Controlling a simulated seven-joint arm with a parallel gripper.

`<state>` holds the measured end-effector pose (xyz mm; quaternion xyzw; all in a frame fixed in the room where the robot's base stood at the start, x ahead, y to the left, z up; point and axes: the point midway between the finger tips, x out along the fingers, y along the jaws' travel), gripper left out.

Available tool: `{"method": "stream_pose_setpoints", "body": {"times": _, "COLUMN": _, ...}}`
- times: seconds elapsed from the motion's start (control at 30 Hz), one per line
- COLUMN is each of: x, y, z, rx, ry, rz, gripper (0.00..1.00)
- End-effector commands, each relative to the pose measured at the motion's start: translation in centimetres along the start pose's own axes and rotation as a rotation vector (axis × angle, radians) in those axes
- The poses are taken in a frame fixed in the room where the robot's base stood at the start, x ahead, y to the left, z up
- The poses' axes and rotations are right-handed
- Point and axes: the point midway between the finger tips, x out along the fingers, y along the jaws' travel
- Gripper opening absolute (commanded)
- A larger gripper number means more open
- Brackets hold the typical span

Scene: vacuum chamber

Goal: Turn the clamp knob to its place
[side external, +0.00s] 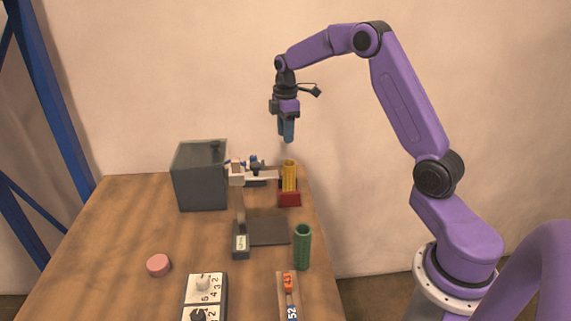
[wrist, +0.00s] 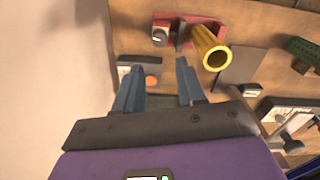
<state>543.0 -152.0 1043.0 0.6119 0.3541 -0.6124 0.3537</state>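My gripper (side external: 287,138) hangs in the air above the back of the table, pointing down. In the wrist view its two blue fingers (wrist: 158,88) stand apart with nothing between them. Which part is the clamp knob is not certain. A small round grey knob (wrist: 160,37) shows in the wrist view on the red block, beside the yellow cylinder. The yellow cylinder (side external: 289,175) stands at the red block (side external: 289,200) in the side view, below my gripper. A small assembly with blue parts (side external: 255,163) sits just left of it. My gripper touches none of these.
A dark grey box (side external: 200,178) stands at the back left. A green cylinder (side external: 302,247) stands at the right edge. A numbered panel with knobs (side external: 205,297), a pink disc (side external: 159,265) and a dark flat plate (side external: 269,231) are also on the table. The left front is mostly clear.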

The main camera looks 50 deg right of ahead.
Motion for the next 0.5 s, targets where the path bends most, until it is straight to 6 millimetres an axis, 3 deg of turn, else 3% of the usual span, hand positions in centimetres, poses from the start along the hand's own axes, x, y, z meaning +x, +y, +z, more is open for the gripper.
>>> {"method": "stream_pose_setpoints", "body": {"times": 0.5, "x": 9.4, "y": -0.1, "z": 0.0, "rx": 0.0, "ry": -0.001, "rz": -0.002, "gripper": 0.39}}
